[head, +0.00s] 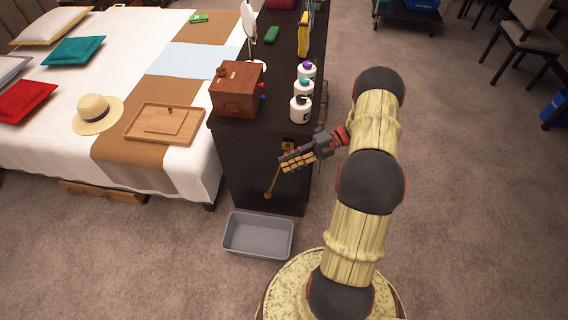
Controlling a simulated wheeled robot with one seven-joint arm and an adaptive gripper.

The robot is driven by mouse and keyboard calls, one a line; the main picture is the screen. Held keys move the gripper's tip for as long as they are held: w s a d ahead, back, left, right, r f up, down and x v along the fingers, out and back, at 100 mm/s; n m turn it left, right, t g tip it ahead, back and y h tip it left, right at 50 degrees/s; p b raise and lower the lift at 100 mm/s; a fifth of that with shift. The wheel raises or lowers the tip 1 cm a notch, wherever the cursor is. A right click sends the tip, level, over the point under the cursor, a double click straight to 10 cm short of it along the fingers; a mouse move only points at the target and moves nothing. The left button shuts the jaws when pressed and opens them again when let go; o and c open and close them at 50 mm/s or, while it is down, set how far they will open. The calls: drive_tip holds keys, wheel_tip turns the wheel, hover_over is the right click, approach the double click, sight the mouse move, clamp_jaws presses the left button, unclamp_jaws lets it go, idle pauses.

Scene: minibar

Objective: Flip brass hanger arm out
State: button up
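The brass hanger arm (273,182) is on the near end face of the dark cabinet (250,165). It slants down and to the left from my gripper and ends in a small round knob. A brass mount (288,146) shows just above my gripper, partly covered by it. My gripper (284,162) reaches in from the right, with its fingertips over the upper part of the hanger arm. The fingers look close together, but at this size I cannot tell whether they touch or hold the brass.
A grey bin (258,236) stands on the floor below the hanger arm. On the cabinet top are a wooden box (238,88) and white bottles (301,108) near the right edge. A bed (120,60) stands to the left.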

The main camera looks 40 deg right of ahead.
drive_tip(key=shift+v, duration=1.4)
drive_tip(key=shift+w+f, duration=0.1)
drive_tip(key=shift+c, duration=0.4)
